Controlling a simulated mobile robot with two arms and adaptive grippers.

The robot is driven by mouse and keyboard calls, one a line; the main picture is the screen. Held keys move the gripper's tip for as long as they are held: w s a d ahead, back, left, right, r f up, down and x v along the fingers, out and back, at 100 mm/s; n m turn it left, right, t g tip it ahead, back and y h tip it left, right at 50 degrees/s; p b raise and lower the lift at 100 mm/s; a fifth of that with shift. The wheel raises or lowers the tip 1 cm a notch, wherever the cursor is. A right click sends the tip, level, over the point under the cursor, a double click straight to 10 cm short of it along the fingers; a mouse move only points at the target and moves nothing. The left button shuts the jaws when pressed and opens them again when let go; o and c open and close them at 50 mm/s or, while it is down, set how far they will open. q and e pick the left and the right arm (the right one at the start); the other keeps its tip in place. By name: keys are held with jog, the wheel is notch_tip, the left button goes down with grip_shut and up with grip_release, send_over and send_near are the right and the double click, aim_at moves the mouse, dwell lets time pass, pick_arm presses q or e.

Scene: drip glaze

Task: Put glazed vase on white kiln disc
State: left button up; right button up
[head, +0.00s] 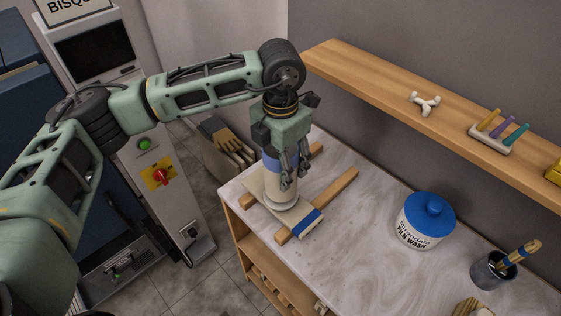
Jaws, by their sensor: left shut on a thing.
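The glazed vase (277,188) is cream below with a blue band above, and it is upright. My left gripper (291,177) points down and is shut on the vase, hiding its top and right side. The white kiln disc (282,206) is directly under the vase, on a pale board with a blue end (309,222). The vase's base appears to be at the disc, but I cannot tell for sure whether it touches. My right gripper is out of view.
The board lies across two wooden strips (333,194) on the marble worktop (345,250). A blue-lidded kiln wash tub (425,222) and a brush cup (493,270) stand to the right. A wooden shelf (385,88) runs above the back. The worktop before the tub is clear.

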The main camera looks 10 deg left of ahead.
pick_arm(q)
jog(key=shift+f, duration=0.75)
jog(key=o, duration=1.6)
jog(key=shift+r, duration=0.5)
notch_tip(320, 180, up, 11)
jog(key=b, duration=0.3)
jog(key=shift+r+b, duration=0.15)
jog(key=shift+b, duration=0.15)
